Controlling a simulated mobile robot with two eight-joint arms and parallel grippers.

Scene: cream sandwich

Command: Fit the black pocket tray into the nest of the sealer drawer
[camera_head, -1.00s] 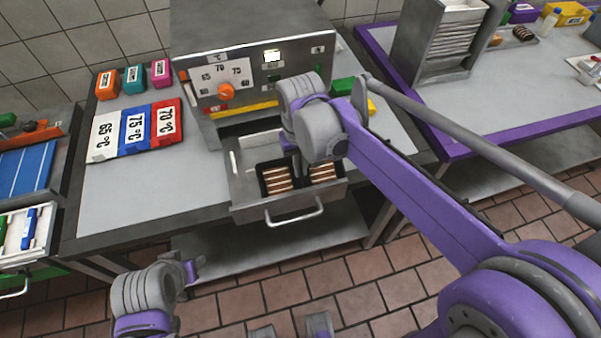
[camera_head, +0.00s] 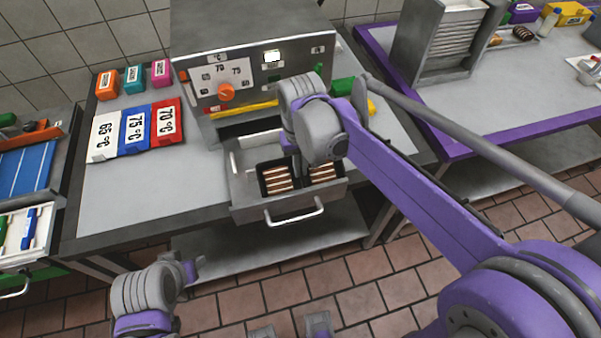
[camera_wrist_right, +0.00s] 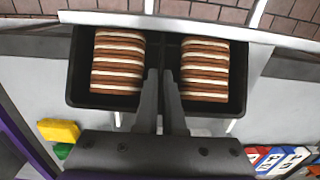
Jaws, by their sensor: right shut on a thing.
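The black pocket tray (camera_head: 263,187) lies within the open sealer drawer (camera_head: 243,212) in the head view. Each of its two pockets holds a striped brown-and-cream stack of sandwiches (camera_head: 277,180). In the right wrist view the tray (camera_wrist_right: 118,102) spans the upper middle. My right gripper (camera_wrist_right: 161,78) is shut on the tray's middle divider between the two stacks. In the head view my right wrist hides its fingers and part of the tray. I cannot tell whether the tray is fully down in the nest. My left arm shows at bottom left, and its gripper (camera_head: 190,270) is small and away from the drawer.
The sealer (camera_head: 255,75) with an orange knob (camera_head: 226,92) stands behind the drawer. Temperature blocks (camera_head: 136,130) lie on the bench to the left. A metal rack (camera_head: 437,45) stands on the purple-edged table at right. The drawer handle (camera_head: 295,217) juts out in front.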

